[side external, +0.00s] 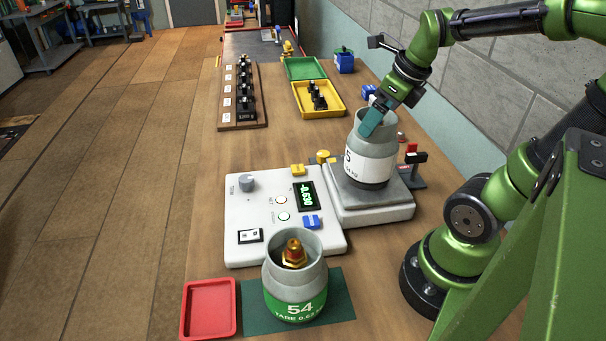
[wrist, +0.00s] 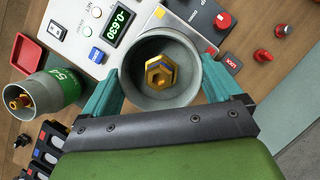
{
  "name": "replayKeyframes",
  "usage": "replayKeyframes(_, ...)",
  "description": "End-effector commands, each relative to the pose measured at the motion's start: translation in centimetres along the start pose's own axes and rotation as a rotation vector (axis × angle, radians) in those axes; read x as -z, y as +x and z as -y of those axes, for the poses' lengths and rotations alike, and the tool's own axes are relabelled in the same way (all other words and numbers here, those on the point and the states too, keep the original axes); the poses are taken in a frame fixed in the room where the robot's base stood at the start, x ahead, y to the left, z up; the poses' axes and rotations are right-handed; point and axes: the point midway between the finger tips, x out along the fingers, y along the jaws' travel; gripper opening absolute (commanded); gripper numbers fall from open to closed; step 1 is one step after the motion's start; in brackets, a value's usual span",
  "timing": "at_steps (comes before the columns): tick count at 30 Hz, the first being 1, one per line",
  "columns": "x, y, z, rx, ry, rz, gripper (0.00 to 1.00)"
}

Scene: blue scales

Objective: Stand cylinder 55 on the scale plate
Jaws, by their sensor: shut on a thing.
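A grey cylinder with a white band (side external: 368,166) is upright over the scale plate (side external: 400,198); only part of its label shows, with a "5" visible. Its base is at or just above the plate; I cannot tell if it touches. My gripper (side external: 374,122) is shut on the cylinder's upper collar. In the wrist view the teal fingers grip either side of the collar (wrist: 160,103), with the brass valve (wrist: 161,72) inside. The scale's display (side external: 306,196) reads -0.630.
Cylinder 54 (side external: 294,290), with a green band, stands on a green mat (side external: 340,298) in front of the scale console. A red tray (side external: 208,309) lies to its left. A weight rack (side external: 241,98) and a yellow box (side external: 318,99) are farther back. A red-topped post (side external: 413,158) stands beside the plate.

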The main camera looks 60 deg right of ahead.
Motion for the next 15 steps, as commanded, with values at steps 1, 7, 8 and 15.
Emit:
replayKeyframes(1,0.1,0.1,0.0,0.0,0.0,-0.001,0.94)
replayKeyframes(7,0.0,0.1,0.0,0.0,0.0,-0.001,1.0)
replayKeyframes(8,0.0,0.1,0.0,0.0,0.0,0.0,1.0)
replayKeyframes(15,-0.2,-1.9,0.1,0.003,0.001,0.005,1.0)
